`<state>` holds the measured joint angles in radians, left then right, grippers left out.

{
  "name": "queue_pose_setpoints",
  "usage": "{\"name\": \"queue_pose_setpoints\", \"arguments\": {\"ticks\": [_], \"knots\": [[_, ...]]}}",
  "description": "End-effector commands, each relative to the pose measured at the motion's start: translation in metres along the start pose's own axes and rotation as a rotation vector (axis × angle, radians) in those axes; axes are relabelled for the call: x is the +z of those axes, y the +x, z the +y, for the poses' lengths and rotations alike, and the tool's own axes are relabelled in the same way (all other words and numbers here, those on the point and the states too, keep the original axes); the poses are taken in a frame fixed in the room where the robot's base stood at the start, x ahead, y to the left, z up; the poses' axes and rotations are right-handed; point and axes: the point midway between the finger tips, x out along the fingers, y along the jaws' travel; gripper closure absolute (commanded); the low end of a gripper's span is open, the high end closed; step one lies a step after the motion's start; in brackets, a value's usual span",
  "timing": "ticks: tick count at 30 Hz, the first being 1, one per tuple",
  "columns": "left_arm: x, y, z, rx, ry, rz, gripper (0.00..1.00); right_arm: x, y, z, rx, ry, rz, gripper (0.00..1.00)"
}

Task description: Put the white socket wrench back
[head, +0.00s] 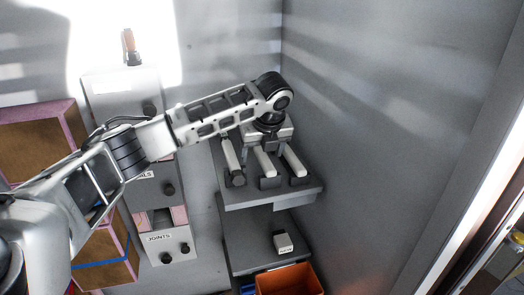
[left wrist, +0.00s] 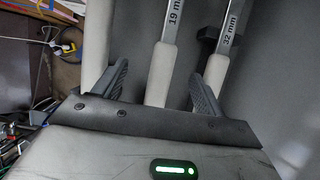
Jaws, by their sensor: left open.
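Three white-handled socket wrenches lie side by side in dark holders on a grey shelf (head: 305,194): a left one (head: 231,154), a middle one (head: 264,162) and a right one (head: 295,162). My left gripper (head: 267,143) is over the middle wrench, partly hidden by its own wrist. In the left wrist view the open fingers (left wrist: 160,90) stand either side of the white handle of the wrench marked 19 mm (left wrist: 169,22), apart from it. The wrench marked 32 mm (left wrist: 230,28) is to the right. My right gripper is not in view.
A lower shelf (head: 248,240) holds a small white labelled block (head: 283,243). An orange bin (head: 288,281) stands below. Grey drawers (head: 170,245) and wooden boxes (head: 30,145) are at the left. A grey wall (head: 385,130) closes off the right side.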

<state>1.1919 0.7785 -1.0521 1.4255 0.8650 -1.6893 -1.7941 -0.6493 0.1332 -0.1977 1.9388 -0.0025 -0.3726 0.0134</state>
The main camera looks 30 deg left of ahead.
Motion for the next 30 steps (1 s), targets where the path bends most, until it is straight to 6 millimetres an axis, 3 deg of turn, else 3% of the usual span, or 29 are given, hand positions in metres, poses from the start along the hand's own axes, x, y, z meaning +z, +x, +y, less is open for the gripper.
{"name": "queue_pose_setpoints", "arguments": {"ticks": [30], "knots": [[0.0, -0.05, -0.001, -0.002, 0.0, 0.0, 0.29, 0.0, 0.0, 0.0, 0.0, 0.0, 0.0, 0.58]]}}
